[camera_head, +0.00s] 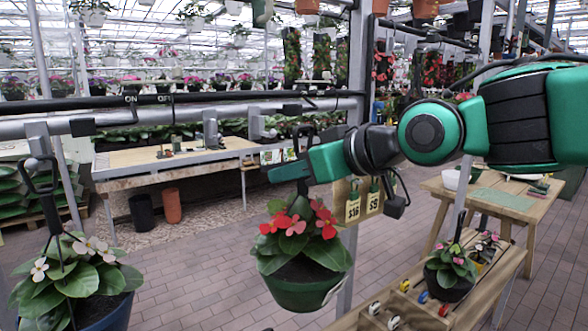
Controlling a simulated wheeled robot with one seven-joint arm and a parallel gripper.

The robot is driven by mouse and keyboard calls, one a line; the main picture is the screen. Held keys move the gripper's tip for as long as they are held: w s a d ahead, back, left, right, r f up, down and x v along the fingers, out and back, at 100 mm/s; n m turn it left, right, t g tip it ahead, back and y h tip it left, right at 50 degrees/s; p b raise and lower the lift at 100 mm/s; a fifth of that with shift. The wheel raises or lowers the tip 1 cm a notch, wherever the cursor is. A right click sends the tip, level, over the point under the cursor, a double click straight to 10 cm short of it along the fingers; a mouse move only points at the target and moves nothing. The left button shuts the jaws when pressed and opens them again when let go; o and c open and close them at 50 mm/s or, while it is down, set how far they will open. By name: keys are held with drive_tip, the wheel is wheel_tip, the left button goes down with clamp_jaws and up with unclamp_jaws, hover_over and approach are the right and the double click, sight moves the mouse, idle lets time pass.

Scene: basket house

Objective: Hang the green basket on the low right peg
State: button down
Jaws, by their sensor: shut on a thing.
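A green basket (300,290) with red and pink flowers hangs upright below my gripper (288,172). My gripper points left and is shut on the basket's dark hanger, whose loop (309,134) rises above the fingers. A grey metal rail (170,114) runs across the left and middle. A grey peg bracket (257,124) on the rail's right part appears empty, left of the loop in the picture. The loop looks apart from it, but the depth between them is hard to tell. My fingers hide part of the hanger.
A blue basket (112,314) with white flowers hangs from the left bracket (38,140). A wooden bench (430,300) with a dark potted plant (450,284) stands at lower right. Open brick floor lies below.

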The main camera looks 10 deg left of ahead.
drive_tip(key=w+a, duration=0.5)
drive_tip(key=shift+w+a, duration=0.25)
drive_tip(key=shift+a, duration=0.1)
idle(0.5)
idle(0.6)
drive_tip(key=shift+a, duration=0.1)
drive_tip(key=shift+w+a, duration=0.1)
drive_tip(key=shift+a, duration=0.05)
idle(0.5)
drive_tip(key=shift+w+a, duration=0.95)
drive_tip(key=shift+a, duration=0.1)
drive_tip(key=shift+a, duration=0.1)
drive_tip(key=shift+w+a, duration=0.45)
drive_tip(key=shift+w+a+f, duration=0.1)
drive_tip(key=shift+a+f, duration=0.05)
drive_tip(key=shift+f, duration=0.6)
idle(0.7)
